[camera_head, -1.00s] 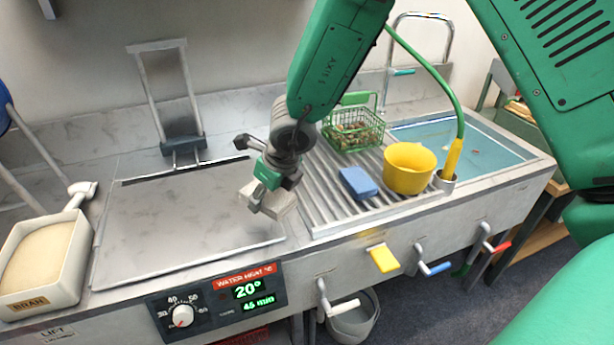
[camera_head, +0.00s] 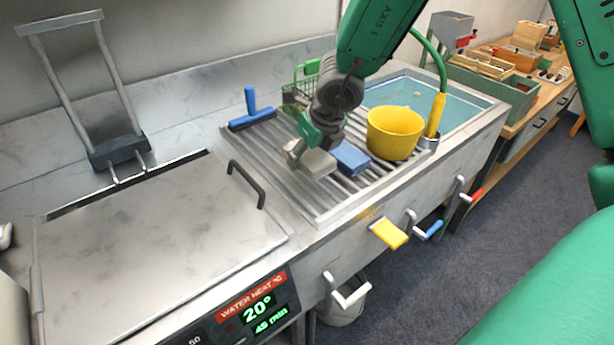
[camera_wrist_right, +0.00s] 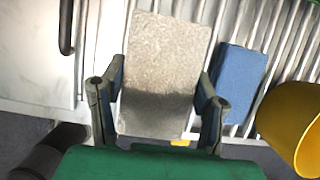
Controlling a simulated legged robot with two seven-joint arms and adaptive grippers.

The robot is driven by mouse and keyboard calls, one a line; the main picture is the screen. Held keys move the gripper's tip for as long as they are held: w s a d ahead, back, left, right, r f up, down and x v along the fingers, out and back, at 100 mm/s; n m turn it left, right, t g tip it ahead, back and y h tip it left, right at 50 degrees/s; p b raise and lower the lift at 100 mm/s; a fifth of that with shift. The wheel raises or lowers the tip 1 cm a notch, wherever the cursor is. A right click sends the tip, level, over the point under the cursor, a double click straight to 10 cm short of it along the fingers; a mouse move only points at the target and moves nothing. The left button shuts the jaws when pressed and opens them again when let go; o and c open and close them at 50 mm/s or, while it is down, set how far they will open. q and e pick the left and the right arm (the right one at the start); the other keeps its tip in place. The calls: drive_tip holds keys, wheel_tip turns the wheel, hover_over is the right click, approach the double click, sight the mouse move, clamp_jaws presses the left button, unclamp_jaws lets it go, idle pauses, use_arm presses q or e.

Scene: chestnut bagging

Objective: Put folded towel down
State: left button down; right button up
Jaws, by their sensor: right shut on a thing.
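The folded towel (camera_head: 318,163) is a pale grey-beige block. It also fills the middle of the right wrist view (camera_wrist_right: 165,72). My right gripper (camera_head: 305,150) is shut on it, with one finger on each side of the towel in the wrist view (camera_wrist_right: 160,92). The towel is over the ribbed drainboard (camera_head: 268,150), left of the blue sponge (camera_head: 351,157). I cannot tell whether the towel touches the ribs. My left gripper is not in view.
A yellow bucket (camera_head: 394,133) stands right of the sponge. A blue squeegee (camera_head: 251,110) lies at the drainboard's back left. A green wire basket (camera_head: 299,88) is partly hidden behind my arm. A steel lid with a dark handle (camera_head: 246,184) is at left.

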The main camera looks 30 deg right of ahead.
sight(307, 180)
drive_tip(key=f, duration=0.2)
drive_tip(key=d+f, duration=0.1)
drive_tip(key=f, duration=0.1)
drive_tip(key=shift+d+f+b, duration=0.1)
drive_tip(key=shift+f+b, duration=0.25)
drive_tip(key=shift+b, duration=0.05)
drive_tip(key=shift+f, duration=0.25)
drive_tip(key=shift+w+a+r, duration=0.1)
drive_tip(key=shift+a, duration=0.5)
drive_tip(key=shift+f+b, duration=0.2)
drive_tip(key=shift+b, duration=0.1)
drive_tip(key=o, duration=1.1)
drive_tip(key=shift+d, duration=0.15)
drive_tip(key=shift+d+f, duration=0.1)
drive_tip(key=shift+d, duration=0.2)
drive_tip(key=shift+a+r+p, duration=0.15)
drive_tip(key=shift+r+p, duration=0.2)
drive_tip(key=shift+p, duration=0.1)
drive_tip(key=p+v, duration=0.2)
drive_tip(key=v, duration=0.9)
drive_tip(key=shift+s+r, duration=0.3)
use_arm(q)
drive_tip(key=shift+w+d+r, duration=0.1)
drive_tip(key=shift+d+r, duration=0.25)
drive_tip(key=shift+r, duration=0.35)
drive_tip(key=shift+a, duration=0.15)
use_arm(e)
drive_tip(key=shift+a, duration=0.1)
